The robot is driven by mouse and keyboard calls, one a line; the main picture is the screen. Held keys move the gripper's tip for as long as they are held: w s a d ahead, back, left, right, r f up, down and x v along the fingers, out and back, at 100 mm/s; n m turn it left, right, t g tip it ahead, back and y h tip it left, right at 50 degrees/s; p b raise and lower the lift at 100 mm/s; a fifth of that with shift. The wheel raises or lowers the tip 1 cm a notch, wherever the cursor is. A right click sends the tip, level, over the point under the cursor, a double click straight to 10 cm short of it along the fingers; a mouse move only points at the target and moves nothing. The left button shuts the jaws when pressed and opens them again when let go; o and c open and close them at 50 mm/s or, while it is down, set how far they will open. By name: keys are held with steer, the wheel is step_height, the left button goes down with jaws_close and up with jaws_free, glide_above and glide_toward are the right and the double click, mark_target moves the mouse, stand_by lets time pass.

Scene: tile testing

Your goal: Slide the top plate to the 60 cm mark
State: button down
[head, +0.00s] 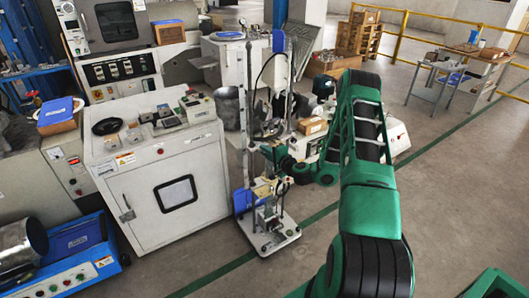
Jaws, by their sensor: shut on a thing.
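A tall test stand (268,239) with a white base and upright posts stands on the floor in the middle of the head view. My gripper (267,158) reaches in from the right at about mid-height of the stand. It is shut on a small part between the posts, which looks like the top plate, but my fingers and wrist cover most of it. More small clamp pieces sit below it, above the base. A pale upright (249,90) runs up the left side. Any scale marks, including 60 cm, are too small to read.
A white cabinet (163,184) with a dark window stands close to the stand's left. Behind the stand are machines and an open cardboard box (313,126). A blue unit (75,262) is at lower left.

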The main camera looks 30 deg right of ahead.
steer(key=shift+s+f, duration=0.25)
steer(key=shift+f, duration=0.3)
steer(key=c, duration=1.9)
jaws_free()
steer(key=shift+f, duration=0.1)
steer(key=shift+w, duration=0.1)
steer(key=v, duration=1)
steer(key=shift+s+r, duration=0.25)
steer(key=shift+r, duration=0.1)
